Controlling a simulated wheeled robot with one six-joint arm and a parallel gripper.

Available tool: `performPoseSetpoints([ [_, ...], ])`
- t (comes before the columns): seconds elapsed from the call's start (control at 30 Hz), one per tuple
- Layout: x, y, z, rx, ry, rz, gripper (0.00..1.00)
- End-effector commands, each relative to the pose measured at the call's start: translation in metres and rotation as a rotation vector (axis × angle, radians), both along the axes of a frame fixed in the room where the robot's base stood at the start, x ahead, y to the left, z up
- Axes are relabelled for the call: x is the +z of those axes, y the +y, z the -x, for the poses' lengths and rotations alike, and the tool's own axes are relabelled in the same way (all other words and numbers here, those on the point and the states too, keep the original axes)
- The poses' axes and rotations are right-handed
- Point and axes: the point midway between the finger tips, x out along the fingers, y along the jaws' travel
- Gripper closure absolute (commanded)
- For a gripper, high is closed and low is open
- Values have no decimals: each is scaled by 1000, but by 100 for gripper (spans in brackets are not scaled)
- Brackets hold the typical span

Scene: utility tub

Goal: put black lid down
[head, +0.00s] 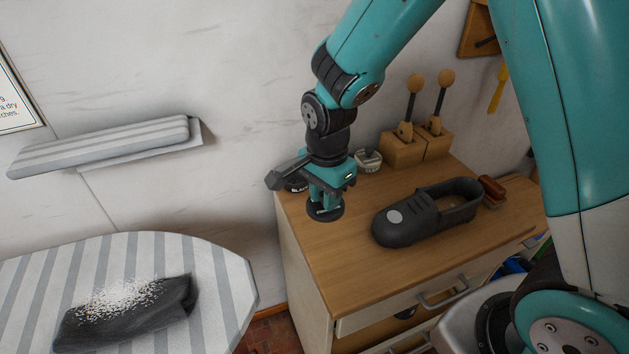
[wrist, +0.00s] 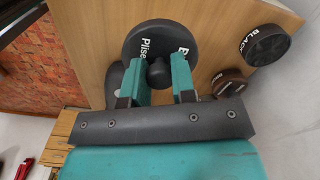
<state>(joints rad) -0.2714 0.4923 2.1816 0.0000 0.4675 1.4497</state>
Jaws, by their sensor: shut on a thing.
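The black lid (head: 326,213) is a round dark disc under my gripper (head: 325,199). In the wrist view the lid (wrist: 150,35) shows pale lettering on its top and a dark central knob. My gripper (wrist: 161,76) is shut on that knob, with one teal finger on each side. The lid is held roughly level over the left part of the wooden cabinet top (head: 345,245); how high it is I cannot tell. A round tin marked BLACK (head: 297,185) stands behind my gripper, partly hidden; it also shows at the upper right of the wrist view (wrist: 265,45).
Another small tin (head: 368,160), wooden blocks with brushes (head: 415,146) and a red-brown brush (head: 493,190) stand behind. The cabinet top's front strip is clear. A striped ironing board (head: 215,270) is at left.

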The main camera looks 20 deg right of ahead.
Motion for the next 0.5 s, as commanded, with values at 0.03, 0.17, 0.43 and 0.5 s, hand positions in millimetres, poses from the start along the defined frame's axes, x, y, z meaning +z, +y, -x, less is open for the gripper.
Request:
performPoseSetpoints([
  [0.03, 0, 0, 6, 1, -1, 0, 98],
  [0.17, 13, 0, 6, -1, -3, -1, 98],
  [0.43, 88, -3, -39, -2, -4, -2, 98],
  [0.5, 99, -4, -46, -1, -2, -1, 98],
])
